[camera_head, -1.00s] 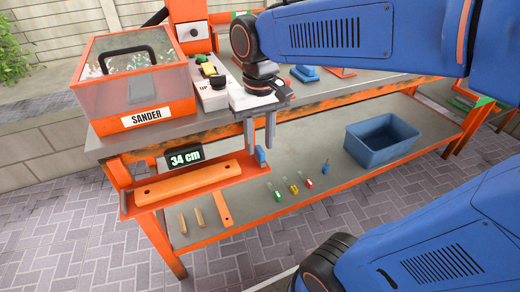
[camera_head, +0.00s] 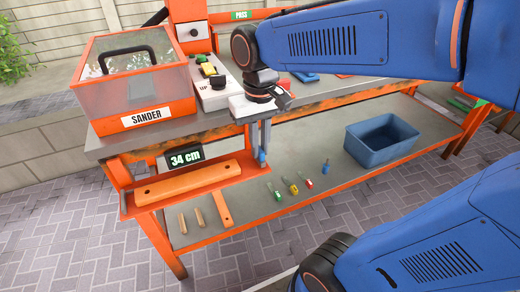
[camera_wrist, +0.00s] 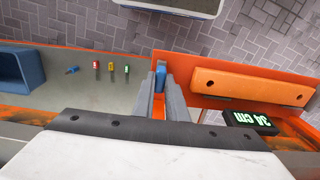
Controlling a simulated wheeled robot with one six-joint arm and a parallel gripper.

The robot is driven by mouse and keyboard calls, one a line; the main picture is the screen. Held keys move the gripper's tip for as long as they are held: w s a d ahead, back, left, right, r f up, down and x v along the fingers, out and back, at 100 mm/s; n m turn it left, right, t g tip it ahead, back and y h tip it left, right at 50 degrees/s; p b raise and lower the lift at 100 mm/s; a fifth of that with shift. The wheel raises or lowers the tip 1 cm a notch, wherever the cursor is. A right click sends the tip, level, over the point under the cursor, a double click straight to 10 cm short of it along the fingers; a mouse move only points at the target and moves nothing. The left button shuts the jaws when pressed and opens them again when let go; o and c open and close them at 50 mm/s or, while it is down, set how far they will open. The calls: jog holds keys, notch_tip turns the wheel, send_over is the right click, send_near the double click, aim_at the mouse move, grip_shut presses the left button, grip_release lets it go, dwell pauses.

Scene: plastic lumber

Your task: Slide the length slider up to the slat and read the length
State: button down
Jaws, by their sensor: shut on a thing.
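The orange slat (camera_head: 194,182) lies in the orange measuring tray (camera_head: 128,207) on the bench front; it also shows in the wrist view (camera_wrist: 250,88). The small blue length slider (camera_head: 262,157) stands at the tray's right end, apart from the slat's near end. In the wrist view the slider (camera_wrist: 160,73) is between my finger tips. My gripper (camera_head: 261,150) points down and is shut on the slider; its fingers partly hide it. The length display (camera_head: 184,157) reads 34 cm.
The sander box (camera_head: 140,85) stands on the bench at left. A blue bin (camera_head: 382,140) and several small coloured tools (camera_head: 290,186) are on the lower shelf. Two short wooden pieces (camera_head: 190,218) lie below the tray. The tray between slider and slat is clear.

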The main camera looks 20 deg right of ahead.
jog(key=shift+a, duration=3.85)
jog(key=c, duration=1.6)
grip_release()
jog(key=shift+r, duration=3.55)
jog(key=s+d+f, duration=0.1)
jog(key=d, duration=0.1)
jog(key=s+d+f+t, duration=0.1)
jog(key=d, duration=0.2)
jog(key=s+d+f+t, duration=0.1)
jog(key=d+f, duration=0.1)
jog(key=d, duration=0.1)
jog(key=shift+s+d, duration=0.25)
jog(key=shift+s, duration=0.05)
jog(key=s+d+f+t, duration=0.1)
jog(key=d, duration=0.1)
jog(key=s+d+f+t, duration=0.1)
jog(key=s+d+f, duration=0.2)
jog(key=d+f, duration=0.1)
jog(key=shift+s+d+f+t, duration=0.1)
jog(key=shift+s+f+t, duration=0.15)
jog(key=shift+t, duration=0.15)
